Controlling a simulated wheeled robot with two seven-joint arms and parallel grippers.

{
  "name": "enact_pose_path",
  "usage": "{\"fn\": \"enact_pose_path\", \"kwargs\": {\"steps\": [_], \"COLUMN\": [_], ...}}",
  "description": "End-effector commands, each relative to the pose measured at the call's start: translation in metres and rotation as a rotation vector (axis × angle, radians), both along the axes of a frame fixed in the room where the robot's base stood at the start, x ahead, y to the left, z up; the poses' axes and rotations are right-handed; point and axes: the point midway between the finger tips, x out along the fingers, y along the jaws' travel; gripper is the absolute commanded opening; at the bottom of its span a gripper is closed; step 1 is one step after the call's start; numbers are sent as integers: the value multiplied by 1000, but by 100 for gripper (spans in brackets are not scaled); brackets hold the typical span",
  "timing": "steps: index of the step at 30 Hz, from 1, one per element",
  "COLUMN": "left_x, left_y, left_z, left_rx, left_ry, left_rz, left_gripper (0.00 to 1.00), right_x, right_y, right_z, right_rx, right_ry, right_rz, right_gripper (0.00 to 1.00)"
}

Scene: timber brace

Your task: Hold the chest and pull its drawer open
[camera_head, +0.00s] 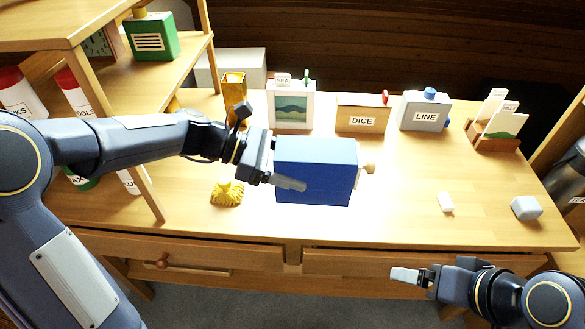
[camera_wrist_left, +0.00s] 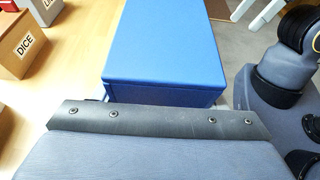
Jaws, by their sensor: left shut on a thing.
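The blue chest (camera_head: 318,172) is near the middle of the table in the head view. Its drawer's pale wooden knob (camera_head: 368,169) sticks out on the right side, and the drawer looks shut. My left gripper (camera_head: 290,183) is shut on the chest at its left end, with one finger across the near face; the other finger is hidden. The blue chest (camera_wrist_left: 165,50) also fills the upper middle of the left wrist view. My right gripper (camera_head: 408,276) is low at the right, by the table's front edge, apart from the chest. Its finger gap does not show clearly.
A yellow tassel-like thing (camera_head: 227,192) lies left.

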Motion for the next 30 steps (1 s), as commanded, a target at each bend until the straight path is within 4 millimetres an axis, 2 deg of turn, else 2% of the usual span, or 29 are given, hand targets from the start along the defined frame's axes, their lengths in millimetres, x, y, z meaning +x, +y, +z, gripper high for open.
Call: {"fn": "enact_pose_path", "kwargs": {"steps": [30], "left_x": [82], "left_y": [6], "left_z": [3], "left_rx": [-1], "left_ry": [-1], "left_rz": [-1], "left_gripper": [37], "right_x": [0], "right_y": [0], "right_z": [46], "right_rx": [0], "right_ry": [0], "right_rz": [0], "right_gripper": [87]}}
